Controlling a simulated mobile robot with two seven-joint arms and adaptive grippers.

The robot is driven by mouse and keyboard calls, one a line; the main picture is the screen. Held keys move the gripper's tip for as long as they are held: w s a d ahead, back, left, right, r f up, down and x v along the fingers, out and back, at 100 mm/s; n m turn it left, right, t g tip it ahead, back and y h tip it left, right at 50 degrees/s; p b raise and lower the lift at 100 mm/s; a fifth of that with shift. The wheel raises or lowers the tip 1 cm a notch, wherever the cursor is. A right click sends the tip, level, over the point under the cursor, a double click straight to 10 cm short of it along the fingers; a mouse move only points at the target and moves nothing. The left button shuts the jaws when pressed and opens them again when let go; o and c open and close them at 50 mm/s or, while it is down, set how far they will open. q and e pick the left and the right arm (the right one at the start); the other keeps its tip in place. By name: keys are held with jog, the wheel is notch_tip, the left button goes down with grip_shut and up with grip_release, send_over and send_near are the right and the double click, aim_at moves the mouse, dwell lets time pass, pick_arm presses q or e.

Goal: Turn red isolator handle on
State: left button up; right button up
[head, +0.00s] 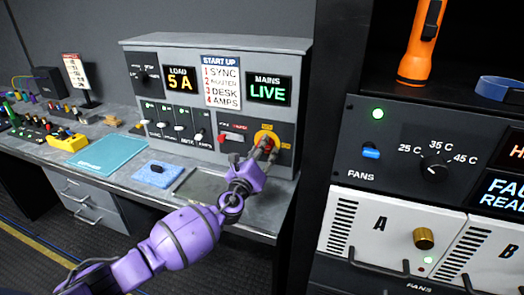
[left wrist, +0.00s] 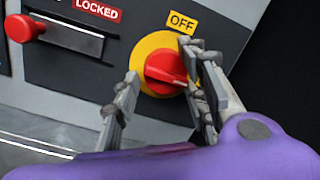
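The red isolator handle (left wrist: 163,66) is a rotary knob on a round yellow plate (left wrist: 140,52), on the grey console's lower right panel. Its raised grip points right and slightly down in the left wrist view. A yellow OFF label (left wrist: 181,22) sits above right of it. My left gripper (left wrist: 160,80) is open, with one finger on each side of the handle; contact cannot be told. In the head view the left gripper (head: 262,150) partly covers the yellow plate (head: 264,136). My right gripper is not in view.
A red slider knob (left wrist: 19,28) sits left of the isolator, with a LOCKED label (left wrist: 97,11). The MAINS display (head: 268,90) reads LIVE. A blue pad (head: 157,174) lies on the desk. The rack with the FANS panel (head: 410,155) stands close at right.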

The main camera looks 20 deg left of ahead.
pick_arm(q)
jog(key=shift+o, duration=0.9)
jog(key=shift+a+f, duration=0.15)
jog(key=shift+f, duration=0.1)
jog(key=shift+s+r, duration=0.15)
jog(key=s+f, duration=0.1)
jog(key=s, duration=1)
jog(key=shift+s+a+f, duration=0.15)
jog(key=shift+s+f, duration=0.05)
jog(key=shift+s, duration=0.2)
jog(key=shift+f, duration=0.1)
